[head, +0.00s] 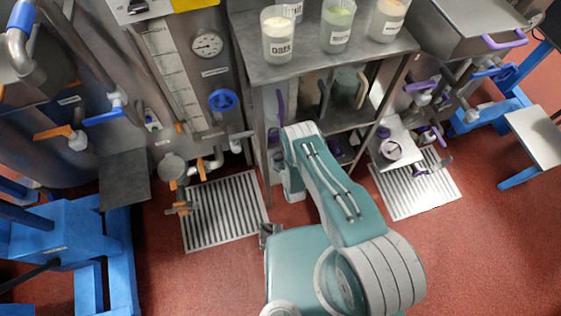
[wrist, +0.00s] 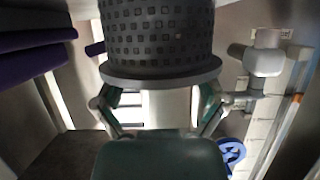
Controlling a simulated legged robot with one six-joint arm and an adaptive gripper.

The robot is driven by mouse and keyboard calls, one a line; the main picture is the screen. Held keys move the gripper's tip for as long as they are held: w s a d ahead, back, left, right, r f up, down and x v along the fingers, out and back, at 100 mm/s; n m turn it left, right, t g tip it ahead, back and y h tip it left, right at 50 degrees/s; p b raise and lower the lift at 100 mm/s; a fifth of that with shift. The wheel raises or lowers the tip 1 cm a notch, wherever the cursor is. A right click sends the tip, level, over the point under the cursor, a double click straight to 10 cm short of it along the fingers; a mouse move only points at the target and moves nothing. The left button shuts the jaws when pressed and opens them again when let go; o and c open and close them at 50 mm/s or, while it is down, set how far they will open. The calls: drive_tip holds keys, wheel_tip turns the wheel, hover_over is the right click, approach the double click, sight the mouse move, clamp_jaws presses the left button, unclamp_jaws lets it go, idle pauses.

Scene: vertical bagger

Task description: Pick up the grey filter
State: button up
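The grey filter (wrist: 157,38), a dark perforated cylinder with a plain flange at its lower edge, fills the top middle of the wrist view. Its upper part is cut off by the frame. My gripper (wrist: 157,95) is right below the flange, with its two fingers spread to either side. The filter hides the fingertips, so I cannot tell whether they touch or hold it. In the head view my arm reaches toward the steel shelf unit (head: 325,60) and hides my gripper; I cannot make out the filter there.
Labelled containers (head: 279,38) stand on the shelf top, and jugs (head: 348,88) on the shelf below. Purple items (wrist: 35,45) are close at left in the wrist view. A blue valve wheel (head: 222,100) and pipes are left of the shelf. Red floor is open at lower right.

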drive_tip(key=c, duration=0.6)
drive_tip(key=shift+s, duration=0.1)
drive_tip(key=shift+c, duration=0.2)
